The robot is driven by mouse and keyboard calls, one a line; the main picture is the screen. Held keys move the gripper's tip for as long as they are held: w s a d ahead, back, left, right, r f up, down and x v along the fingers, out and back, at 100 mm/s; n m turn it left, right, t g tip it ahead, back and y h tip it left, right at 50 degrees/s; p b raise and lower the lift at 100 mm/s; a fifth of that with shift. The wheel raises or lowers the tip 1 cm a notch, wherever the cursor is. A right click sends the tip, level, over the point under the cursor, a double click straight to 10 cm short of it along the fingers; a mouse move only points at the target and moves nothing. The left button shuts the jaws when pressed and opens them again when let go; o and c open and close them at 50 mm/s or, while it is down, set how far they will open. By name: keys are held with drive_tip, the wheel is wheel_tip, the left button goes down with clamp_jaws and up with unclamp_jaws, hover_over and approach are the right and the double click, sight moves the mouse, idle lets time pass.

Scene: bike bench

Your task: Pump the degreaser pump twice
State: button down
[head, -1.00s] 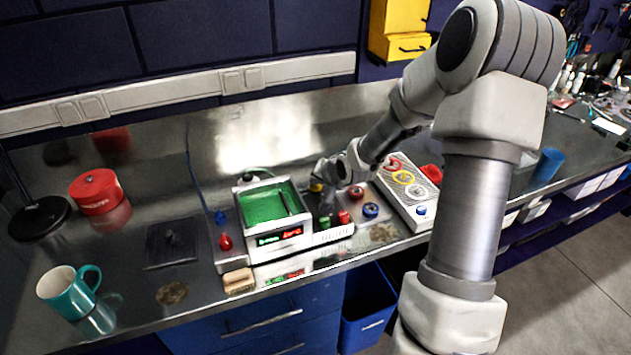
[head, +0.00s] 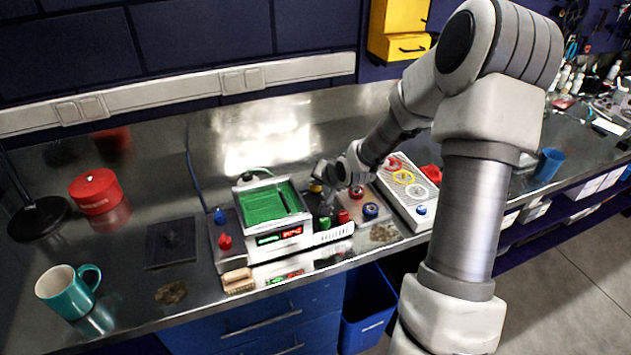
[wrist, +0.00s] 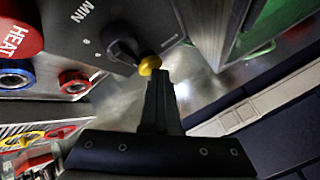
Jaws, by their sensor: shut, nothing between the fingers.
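A yellow ball-shaped knob (wrist: 149,65) on a black rounded base sits on a dark panel in the wrist view. In the head view a small yellow top (head: 316,188) shows just right of the green-topped tank. No degreaser label is readable, so I cannot tell whether this is the pump. My gripper (wrist: 160,76) is shut and empty, its tips right at the yellow knob; I cannot tell whether they touch. In the head view my gripper (head: 320,178) is small and partly hidden among the controls.
The white tank (head: 276,242) with a green top and lit display stands left of my gripper. A red HEAT button (wrist: 15,30) is near in the wrist view. Red (head: 343,216) and blue (head: 370,210) buttons lie close right. A teal mug (head: 66,292) stands far left.

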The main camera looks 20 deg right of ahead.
sight(317, 189)
drive_tip(key=shift+s+f+p, duration=0.25)
drive_tip(key=shift+s+p, duration=0.1)
drive_tip(key=r+p, duration=0.6)
drive_tip(key=shift+w+r, duration=0.25)
drive_tip(key=shift+r, duration=0.05)
idle(2.5)
